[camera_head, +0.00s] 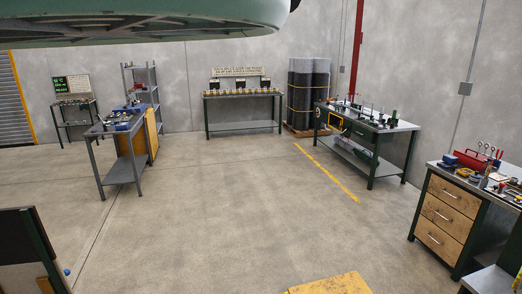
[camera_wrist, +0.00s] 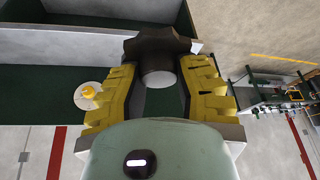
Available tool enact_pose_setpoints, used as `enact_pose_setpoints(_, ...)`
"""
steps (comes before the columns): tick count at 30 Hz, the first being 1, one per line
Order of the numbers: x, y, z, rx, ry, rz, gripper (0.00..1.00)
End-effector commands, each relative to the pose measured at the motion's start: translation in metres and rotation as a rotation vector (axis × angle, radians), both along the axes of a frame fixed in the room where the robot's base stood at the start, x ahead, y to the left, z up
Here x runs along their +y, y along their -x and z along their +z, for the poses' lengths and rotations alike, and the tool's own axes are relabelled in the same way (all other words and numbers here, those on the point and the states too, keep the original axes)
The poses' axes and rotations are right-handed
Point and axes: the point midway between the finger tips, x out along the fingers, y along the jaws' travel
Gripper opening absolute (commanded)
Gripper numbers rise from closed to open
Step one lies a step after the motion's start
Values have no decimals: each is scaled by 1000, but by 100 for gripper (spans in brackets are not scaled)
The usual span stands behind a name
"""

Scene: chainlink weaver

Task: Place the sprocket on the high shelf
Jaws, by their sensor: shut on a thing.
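In the wrist view, my gripper (camera_wrist: 160,80) has yellow fingers shut on a dark brown, lobed piece with a grey round hub, which looks like the sprocket (camera_wrist: 157,50). It sits between the fingertips. Behind it is grey and dark green furniture (camera_wrist: 75,45) with a long ledge; I cannot tell whether this is the high shelf. In the head view, a tall grey open shelf rack (camera_head: 153,75) stands by the back wall. The gripper and sprocket do not show in the head view.
In the head view, a workbench with small parts (camera_head: 115,125) stands left, another bench (camera_head: 365,125) right, and a drawer bench (camera_head: 448,205) near right. A dark panelled unit (camera_head: 25,235) is near left. The middle floor is clear. A white disc with a yellow knob (camera_wrist: 88,93) shows in the wrist view.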

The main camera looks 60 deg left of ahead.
Motion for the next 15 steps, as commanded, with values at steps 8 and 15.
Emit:
enact_pose_setpoints(8,-1,0,85,-2,0,-2,0)
enact_pose_setpoints(15,-1,0,121,-2,0,-2,0)
